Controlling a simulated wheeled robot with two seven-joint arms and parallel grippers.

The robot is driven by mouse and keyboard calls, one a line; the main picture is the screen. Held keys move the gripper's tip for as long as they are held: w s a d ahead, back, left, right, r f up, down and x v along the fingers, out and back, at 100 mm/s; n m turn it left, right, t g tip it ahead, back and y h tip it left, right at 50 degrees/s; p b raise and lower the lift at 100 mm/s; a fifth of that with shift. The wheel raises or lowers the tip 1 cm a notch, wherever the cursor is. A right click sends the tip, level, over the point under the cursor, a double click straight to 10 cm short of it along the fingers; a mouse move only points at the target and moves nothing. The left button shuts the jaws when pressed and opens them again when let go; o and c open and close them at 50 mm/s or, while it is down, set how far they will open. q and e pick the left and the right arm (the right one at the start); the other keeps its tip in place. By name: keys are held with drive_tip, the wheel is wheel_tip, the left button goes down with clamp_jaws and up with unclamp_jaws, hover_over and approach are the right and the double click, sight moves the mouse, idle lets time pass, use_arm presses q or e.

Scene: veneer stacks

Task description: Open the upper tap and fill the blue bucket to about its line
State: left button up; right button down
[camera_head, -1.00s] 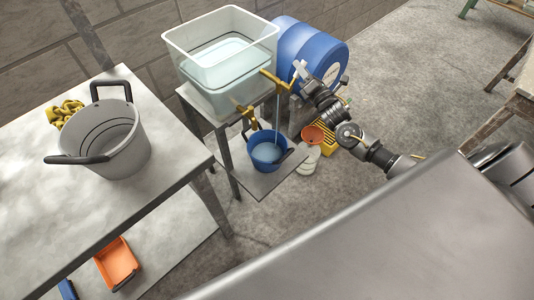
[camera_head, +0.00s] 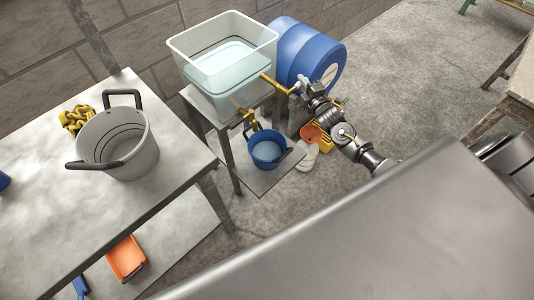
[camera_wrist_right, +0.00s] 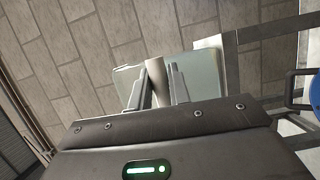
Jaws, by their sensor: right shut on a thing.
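The upper tap (camera_head: 274,85) is brass and juts from the side of the clear water tank (camera_head: 181,70). My right gripper (camera_head: 299,88) is at its outer end; in the right wrist view its two fingers (camera_wrist_right: 157,85) close on a pale, round handle (camera_wrist_right: 157,68). No stream of water shows under this tap. A lower brass tap (camera_head: 247,119) sits nearer. The blue bucket (camera_head: 267,160) stands upright on a low shelf below the taps, with water in it; its line cannot be made out. My left gripper is not in view.
A blue drum (camera_head: 306,50) lies behind the taps. A white container (camera_head: 306,160) and an orange bowl (camera_head: 312,133) are beside the blue bucket. A grey bucket (camera_head: 130,148) and yellow gloves (camera_head: 76,121) are on the left table (camera_head: 50,215).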

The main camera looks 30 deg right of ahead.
drive_tip(key=c, duration=1.4)
unclamp_jaws()
drive_tip(key=shift+f, duration=0.35)
drive_tip(key=shift+o, duration=0.4)
drive_tip(key=shift+r, duration=0.1)
drive_tip(key=shift+s+r, duration=0.1)
drive_tip(key=s+p, duration=0.4)
drive_tip(key=s, duration=0.2)
drive_tip(key=shift+s+a, duration=0.15)
drive_tip(key=shift+s, duration=0.25)
